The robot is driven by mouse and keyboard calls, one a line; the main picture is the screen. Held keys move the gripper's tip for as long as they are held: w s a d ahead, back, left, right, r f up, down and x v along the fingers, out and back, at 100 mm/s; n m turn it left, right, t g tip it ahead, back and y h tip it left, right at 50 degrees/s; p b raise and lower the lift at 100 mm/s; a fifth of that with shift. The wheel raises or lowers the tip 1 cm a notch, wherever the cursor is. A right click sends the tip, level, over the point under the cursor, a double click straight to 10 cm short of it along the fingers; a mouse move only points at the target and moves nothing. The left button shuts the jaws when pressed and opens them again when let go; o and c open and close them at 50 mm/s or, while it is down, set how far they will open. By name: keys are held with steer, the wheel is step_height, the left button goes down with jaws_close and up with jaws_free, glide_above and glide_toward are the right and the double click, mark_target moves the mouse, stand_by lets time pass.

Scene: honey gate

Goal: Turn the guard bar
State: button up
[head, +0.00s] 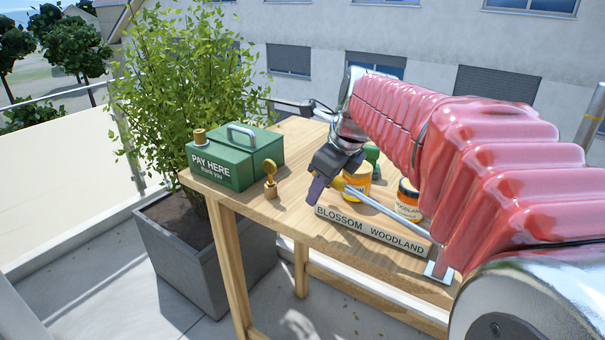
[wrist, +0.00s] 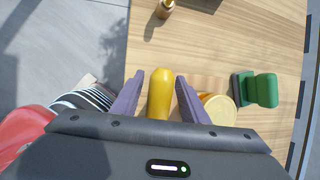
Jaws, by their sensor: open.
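The guard bar (head: 378,212) is a thin grey metal rod with a yellow grip at its end. It runs from a small post (head: 437,268) at the table's right front, passing in front of the honey jars. My gripper (head: 316,190) is at the yellow end. In the wrist view the yellow grip (wrist: 160,96) lies between the two open purple fingers of my gripper (wrist: 158,80). Slim gaps seem to show on both sides of it. A small brass upright (head: 270,180) stands on the table to the left, apart from the bar; it also shows in the wrist view (wrist: 165,8).
Two honey jars (head: 357,184) (head: 408,203) stand behind the bar, with a sign (head: 370,231) along the front edge. A green object (head: 372,154) is partly hidden behind my wrist. A green pay box (head: 236,157) stands left. Wooden table (head: 296,150) is bare between.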

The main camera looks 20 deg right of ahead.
steer(key=v, duration=1.3)
steer(key=shift+s+r, duration=0.15)
steer(key=shift+r, duration=0.15)
steer(key=c, duration=0.3)
steer(key=shift+s+a+f+n, duration=0.15)
steer(key=shift+a+f+n, duration=0.1)
steer(key=shift+n, duration=0.15)
steer(key=shift+c, duration=0.8)
steer(key=s+a+f+n, duration=0.1)
steer(key=n, duration=0.1)
steer(key=s+a+f+n, duration=0.1)
steer(key=n, duration=0.1)
steer(key=shift+s+a+f, duration=0.1)
steer(key=shift+a+f, duration=0.1)
steer(key=shift+f, duration=0.2)
jaws_close()
steer(key=s+a+f+n, duration=0.4)
steer(key=s+f+n, duration=0.2)
steer(key=f+n, duration=0.3)
steer(key=s+a+f+n, duration=0.4)
steer(key=f+n, duration=0.5)
steer(key=n, duration=0.6)
steer(key=s, duration=0.2)
steer(key=shift+s+f+h, duration=0.25)
steer(key=shift+s+h, duration=0.1)
steer(key=shift+h, duration=0.05)
steer(key=shift+s, duration=0.1)
